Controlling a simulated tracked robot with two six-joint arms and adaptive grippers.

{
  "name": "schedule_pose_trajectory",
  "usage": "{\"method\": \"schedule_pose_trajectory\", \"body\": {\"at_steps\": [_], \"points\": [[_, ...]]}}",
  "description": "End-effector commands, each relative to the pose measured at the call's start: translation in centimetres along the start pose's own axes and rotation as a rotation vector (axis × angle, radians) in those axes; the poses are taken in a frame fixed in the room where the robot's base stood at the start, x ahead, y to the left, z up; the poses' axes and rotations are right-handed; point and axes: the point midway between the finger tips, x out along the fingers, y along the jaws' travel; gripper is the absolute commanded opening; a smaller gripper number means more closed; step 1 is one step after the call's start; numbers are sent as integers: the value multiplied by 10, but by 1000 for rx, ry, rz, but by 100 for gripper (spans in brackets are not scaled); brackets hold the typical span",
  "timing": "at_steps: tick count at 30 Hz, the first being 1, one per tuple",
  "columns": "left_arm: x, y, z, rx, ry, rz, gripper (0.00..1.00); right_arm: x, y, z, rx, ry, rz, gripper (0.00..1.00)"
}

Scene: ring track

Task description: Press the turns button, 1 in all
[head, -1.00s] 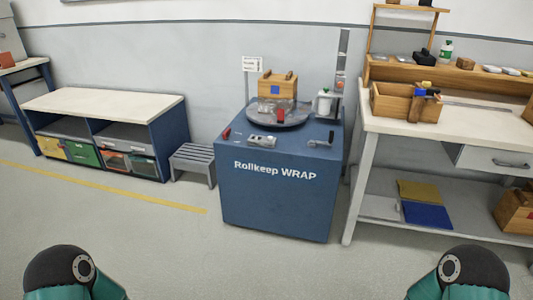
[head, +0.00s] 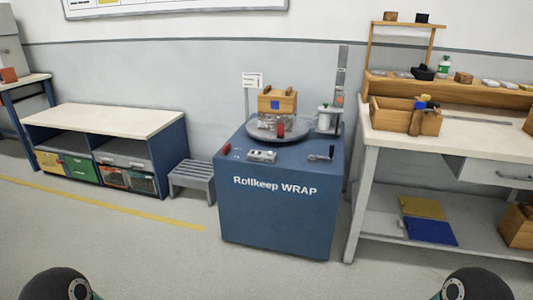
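The blue wrapping machine (head: 275,215), marked "Rollkeep WRAP", stands in the middle of the head view. A small grey control box (head: 262,156) sits on the front of its top; its buttons are too small to tell apart. Only rounded parts of my two arms show at the bottom corners. Neither gripper is in view.
A workbench (head: 457,137) with wooden boxes stands close on the right. A grey step stool (head: 192,172) and a low shelf unit (head: 105,125) stand on the left. The floor in front of the machine is clear, with a yellow line (head: 110,205) at left.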

Motion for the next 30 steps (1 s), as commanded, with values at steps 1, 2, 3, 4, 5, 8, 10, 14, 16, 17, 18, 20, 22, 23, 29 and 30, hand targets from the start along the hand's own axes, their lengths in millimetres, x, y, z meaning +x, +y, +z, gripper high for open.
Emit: {"method": "schedule_pose_trajectory", "body": {"at_steps": [1,2,3,4,5,8,10,14,16,17,18,20,22,23,29,30], "points": [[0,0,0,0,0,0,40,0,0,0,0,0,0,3],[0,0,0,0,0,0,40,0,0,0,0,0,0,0],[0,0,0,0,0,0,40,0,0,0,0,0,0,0],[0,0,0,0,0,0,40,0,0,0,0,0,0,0],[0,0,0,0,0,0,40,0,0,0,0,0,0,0],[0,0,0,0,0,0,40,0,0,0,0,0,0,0],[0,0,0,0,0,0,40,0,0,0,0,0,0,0],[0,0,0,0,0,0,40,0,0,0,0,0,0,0],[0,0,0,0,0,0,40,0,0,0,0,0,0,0],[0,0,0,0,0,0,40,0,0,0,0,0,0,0],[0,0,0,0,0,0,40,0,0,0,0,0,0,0],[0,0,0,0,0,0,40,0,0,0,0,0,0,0],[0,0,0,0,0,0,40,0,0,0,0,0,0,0],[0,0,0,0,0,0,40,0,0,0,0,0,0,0],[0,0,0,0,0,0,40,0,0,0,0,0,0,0],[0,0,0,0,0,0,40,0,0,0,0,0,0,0]]}}
